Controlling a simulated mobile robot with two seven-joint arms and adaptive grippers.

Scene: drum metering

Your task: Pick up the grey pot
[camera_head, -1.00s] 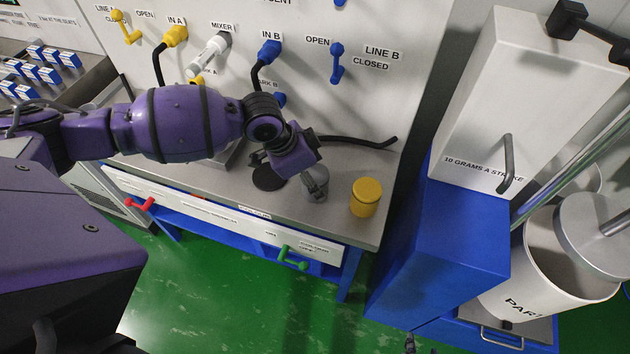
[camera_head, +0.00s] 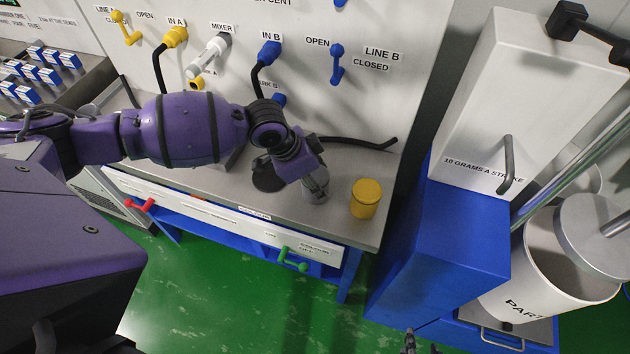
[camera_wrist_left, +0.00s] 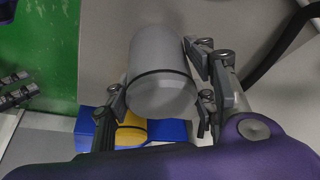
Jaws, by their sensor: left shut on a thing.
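The grey pot (camera_head: 317,190) is on or just over the steel bench top, near its front edge. I cannot tell whether its base touches the bench. In the left wrist view the grey pot (camera_wrist_left: 160,75) sits between the two fingers. My left gripper (camera_head: 313,183) is shut on it; the gripper also shows in the left wrist view (camera_wrist_left: 155,88). The wrist hides part of the pot in the head view. Only small dark tips of my right gripper (camera_head: 420,345) show at the bottom edge of the head view; its opening is unclear.
A yellow pot (camera_head: 365,198) stands just right of the grey pot. A dark disc (camera_head: 268,180) lies left of it. A black hose (camera_head: 360,143) lies behind. The panel (camera_head: 305,95) with valve handles rises at the back. A blue cabinet (camera_head: 440,250) stands right of the bench.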

